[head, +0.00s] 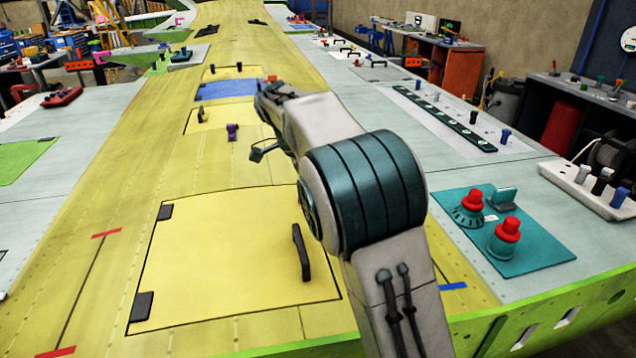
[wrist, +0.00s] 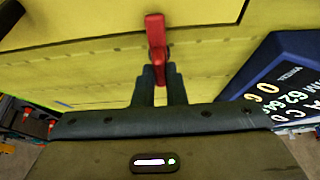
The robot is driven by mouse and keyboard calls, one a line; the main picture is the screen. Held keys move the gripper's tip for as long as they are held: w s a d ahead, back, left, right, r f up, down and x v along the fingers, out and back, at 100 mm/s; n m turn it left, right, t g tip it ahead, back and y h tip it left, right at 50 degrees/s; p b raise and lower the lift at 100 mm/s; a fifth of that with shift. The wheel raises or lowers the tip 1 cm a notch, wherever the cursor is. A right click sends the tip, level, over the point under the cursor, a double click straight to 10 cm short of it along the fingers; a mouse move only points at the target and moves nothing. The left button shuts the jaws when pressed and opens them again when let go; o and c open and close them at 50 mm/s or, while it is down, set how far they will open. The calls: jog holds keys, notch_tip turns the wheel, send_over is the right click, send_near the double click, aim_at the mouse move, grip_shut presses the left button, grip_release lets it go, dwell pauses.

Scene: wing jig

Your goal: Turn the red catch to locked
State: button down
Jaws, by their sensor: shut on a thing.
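The red catch (wrist: 156,32) stands at the top middle of the wrist view, a narrow upright shape with its lower end between my fingers. It crosses the dark seam at the edge of a yellow panel (wrist: 80,15). My gripper (wrist: 158,72) is shut on the catch's lower part, which the fingertips partly hide. In the head view my arm reaches over the yellow wing skin (head: 110,190), and I cannot make out the red catch or my fingertips there.
A dark blue display (wrist: 285,75) with white characters stands close at the right in the wrist view. In the head view, a teal plate (head: 530,255) with red-topped knobs lies at right. A yellow hatch (head: 220,260) with a black handle (head: 301,252) lies nearer.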

dwell(0.3)
jog(key=c, duration=1.5)
grip_release()
jog(key=shift+a+r, duration=0.1)
jog(key=p+v, duration=0.1)
jog(key=v, duration=1.2)
jog(key=shift+r, duration=0.35)
jog(key=shift+a, duration=0.1)
